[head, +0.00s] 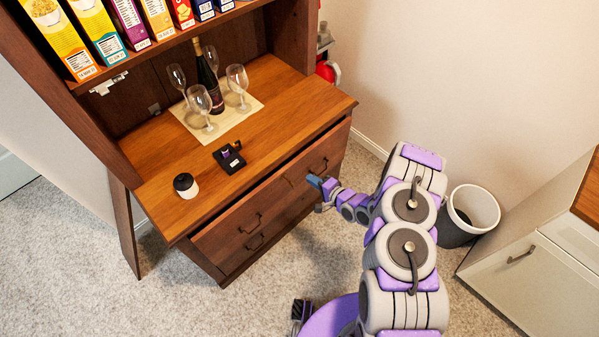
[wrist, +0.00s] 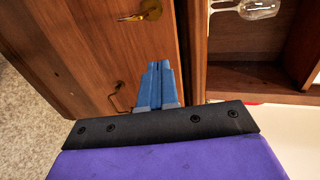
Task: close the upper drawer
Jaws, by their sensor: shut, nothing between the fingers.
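The upper drawer (head: 275,199) of the wooden hutch stands slightly out, with a dark gap between its front and the countertop (head: 285,100). It carries two dark handles. My gripper (head: 316,182) is at the right part of the drawer front, near the right handle. In the wrist view, my gripper's blue fingers (wrist: 157,80) are shut together and empty, over the wooden drawer front (wrist: 90,50). Whether the fingertips touch the wood, I cannot tell. The lower drawer (head: 232,258) sits beneath the upper one.
A wine bottle (head: 208,80) and several glasses stand on a mat (head: 242,117) on the countertop. A white-and-black jar (head: 186,185) and a dark tray (head: 229,158) are near its front. Cereal boxes line the shelf above. A bin (head: 470,213) stands right of my arm. Carpet is clear at front left.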

